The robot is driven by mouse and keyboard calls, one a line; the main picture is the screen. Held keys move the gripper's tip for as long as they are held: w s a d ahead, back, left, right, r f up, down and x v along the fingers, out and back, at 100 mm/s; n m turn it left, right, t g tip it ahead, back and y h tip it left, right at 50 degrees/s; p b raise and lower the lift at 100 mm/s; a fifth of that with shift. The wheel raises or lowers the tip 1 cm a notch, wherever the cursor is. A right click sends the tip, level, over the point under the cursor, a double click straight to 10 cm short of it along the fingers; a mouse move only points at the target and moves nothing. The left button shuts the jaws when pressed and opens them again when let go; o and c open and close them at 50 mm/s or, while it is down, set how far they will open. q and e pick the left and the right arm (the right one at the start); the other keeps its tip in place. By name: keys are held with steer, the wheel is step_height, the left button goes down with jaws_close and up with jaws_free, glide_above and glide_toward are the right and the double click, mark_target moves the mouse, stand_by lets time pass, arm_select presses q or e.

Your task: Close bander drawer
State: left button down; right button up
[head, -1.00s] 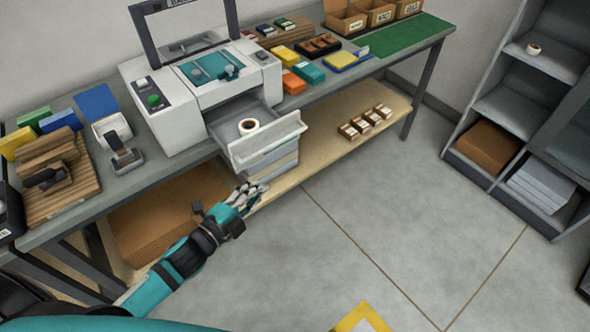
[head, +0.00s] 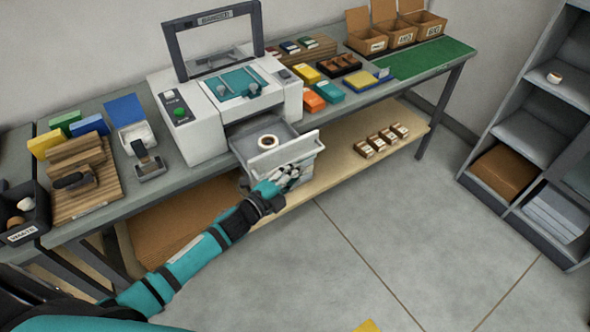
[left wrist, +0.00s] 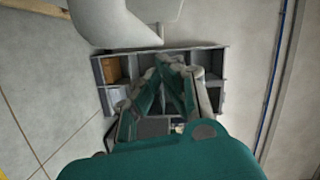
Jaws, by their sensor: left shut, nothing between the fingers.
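The bander (head: 195,125) is a white machine with a dark raised frame, standing on the bench. Its grey drawer (head: 285,150) is pulled out at the front, with a roll of tape (head: 268,142) inside. My left gripper (head: 291,172) is shut and empty, just in front of the drawer's front panel and low on it. I cannot tell whether it touches the panel. In the left wrist view the shut fingers (left wrist: 173,68) point away from me, and a pale grey surface, probably the drawer, fills the top. My right gripper is not in view.
The bench (head: 140,195) has a wooden block stand (head: 85,190) on the left and colored boxes (head: 325,90) right of the bander. A lower wooden shelf (head: 345,165) holds small cartons. A grey shelving unit (head: 525,130) stands at right.

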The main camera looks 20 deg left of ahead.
mark_target(265, 145)
arm_select(q)
steer(key=shift+w+a, duration=0.1)
steer(key=shift+w, duration=0.05)
steer(key=w+a+b, duration=0.2)
steer(key=w+a, duration=0.1)
steer(key=a, duration=0.1)
steer(key=w+a+b, duration=0.2)
steer(key=w+a, duration=0.1)
steer(key=a, duration=0.1)
steer(key=w+a+b, duration=0.2)
steer(key=w+a, duration=0.2)
steer(key=a, duration=0.1)
steer(key=shift+w+f, duration=0.1)
steer(key=shift+f, duration=0.05)
steer(key=shift+w+a+b, duration=0.15)
steer(key=shift+a+b, duration=0.15)
steer(key=shift+r, duration=0.2)
